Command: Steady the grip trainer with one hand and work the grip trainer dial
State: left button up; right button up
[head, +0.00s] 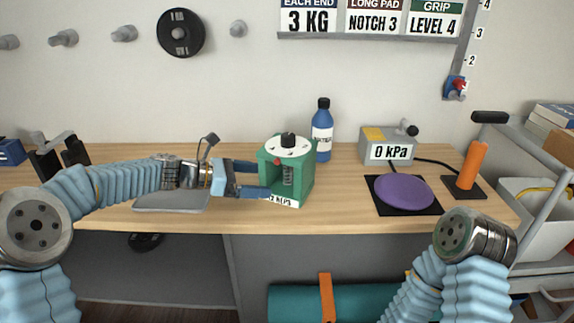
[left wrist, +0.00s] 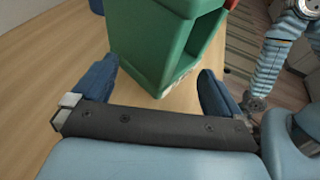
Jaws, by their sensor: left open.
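The green grip trainer (head: 301,183) stands upright on the wooden desk, with a white dial plate (head: 274,146) and a black knob (head: 288,140) on top. A red mark shows at the plate's front edge. My left gripper (head: 268,179) is open at the trainer's left side, its two blue fingers pointing at it. In the left wrist view the trainer's green body (left wrist: 158,50) stands just beyond and between the open fingers (left wrist: 157,85); contact cannot be told. The dial is outside that view. My right arm shows at lower right in the head view, its gripper not visible.
A blue bottle (head: 322,135) stands just behind the trainer. To the right are a purple pad (head: 403,191), a gauge box (head: 388,148) reading 0 kPa and an orange handle (head: 472,166). A grey flat item (head: 172,200) lies under my left arm. Desk in front of the pad is clear.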

aim_at(292, 182)
pick_arm(q)
jog(key=x, duration=0.7)
jog(key=shift+w+d+f, duration=0.15)
jog(key=shift+w+d, duration=0.05)
jog(key=shift+d, duration=0.15)
jog(key=c, duration=1.7)
